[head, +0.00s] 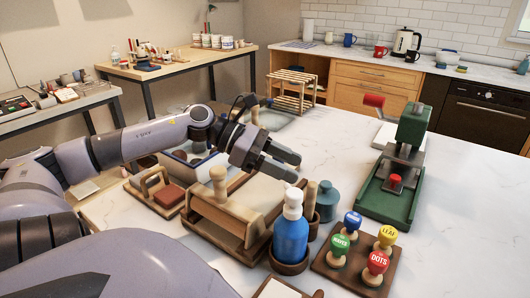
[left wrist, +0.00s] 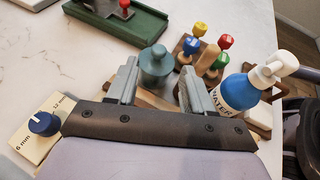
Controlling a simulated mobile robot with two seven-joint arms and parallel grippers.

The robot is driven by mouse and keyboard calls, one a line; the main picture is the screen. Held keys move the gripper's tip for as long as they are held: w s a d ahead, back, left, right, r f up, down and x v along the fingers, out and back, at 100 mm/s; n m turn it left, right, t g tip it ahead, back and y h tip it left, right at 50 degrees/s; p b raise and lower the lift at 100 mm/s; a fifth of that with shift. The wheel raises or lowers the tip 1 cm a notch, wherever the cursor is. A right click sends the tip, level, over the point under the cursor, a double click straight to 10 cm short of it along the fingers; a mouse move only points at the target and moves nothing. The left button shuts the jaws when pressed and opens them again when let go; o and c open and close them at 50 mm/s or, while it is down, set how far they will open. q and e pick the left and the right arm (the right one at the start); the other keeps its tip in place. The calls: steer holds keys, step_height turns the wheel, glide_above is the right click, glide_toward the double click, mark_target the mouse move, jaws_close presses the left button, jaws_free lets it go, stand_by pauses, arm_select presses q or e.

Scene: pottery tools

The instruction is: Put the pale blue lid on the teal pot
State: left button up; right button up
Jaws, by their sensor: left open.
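The teal pot (head: 327,201) stands on the white counter, just right of the blue water bottle. It also shows in the left wrist view (left wrist: 156,73), beyond the fingertips. A round top with a small knob shows on it, in nearly the same blue-green. I cannot tell whether this is the pale blue lid, and no separate pale blue lid is clear in either view. My left gripper (head: 284,164) is open, with nothing seen between its fingers, above the wooden tools and left of the pot. It also shows in the left wrist view (left wrist: 159,82). My right gripper is not in view.
The blue water bottle (head: 290,228) stands close to the pot. A stamp board (head: 343,263) with several coloured knobs lies in front of it. A green press (head: 393,180) stands behind right. A wooden block (head: 222,212) is below my left arm.

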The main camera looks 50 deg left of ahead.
arm_select(q)
steer(key=shift+v, duration=2.3)
